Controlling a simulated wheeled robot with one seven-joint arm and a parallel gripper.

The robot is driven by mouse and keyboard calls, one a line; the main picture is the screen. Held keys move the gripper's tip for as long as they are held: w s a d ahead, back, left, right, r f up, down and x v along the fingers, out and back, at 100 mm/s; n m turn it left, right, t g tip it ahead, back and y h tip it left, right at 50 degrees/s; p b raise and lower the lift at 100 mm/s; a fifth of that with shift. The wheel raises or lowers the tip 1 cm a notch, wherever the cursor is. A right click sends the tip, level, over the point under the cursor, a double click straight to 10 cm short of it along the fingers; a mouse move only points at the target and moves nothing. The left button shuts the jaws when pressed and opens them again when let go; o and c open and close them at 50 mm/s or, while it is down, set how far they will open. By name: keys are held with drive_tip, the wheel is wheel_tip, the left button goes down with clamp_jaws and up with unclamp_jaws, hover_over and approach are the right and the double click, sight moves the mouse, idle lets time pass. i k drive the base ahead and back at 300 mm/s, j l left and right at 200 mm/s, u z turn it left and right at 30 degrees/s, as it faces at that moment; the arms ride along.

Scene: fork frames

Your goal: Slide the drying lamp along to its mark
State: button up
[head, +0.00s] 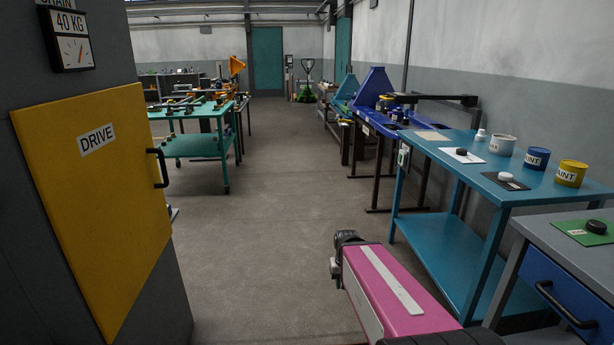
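I cannot pick out the drying lamp for certain. My pink arm reaches in from the bottom right, low over the floor and well short of that bar. No gripper fingers show.
The teal bench (520,180) holds paint tins, including a blue tin (537,158) and a yellow tin (571,173). A grey desk with a blue drawer (570,300) stands near right. A yellow DRIVE door (95,200) is near left. The floor aisle (270,200) between is clear.

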sight(469, 101)
drive_tip(key=i, duration=1.75)
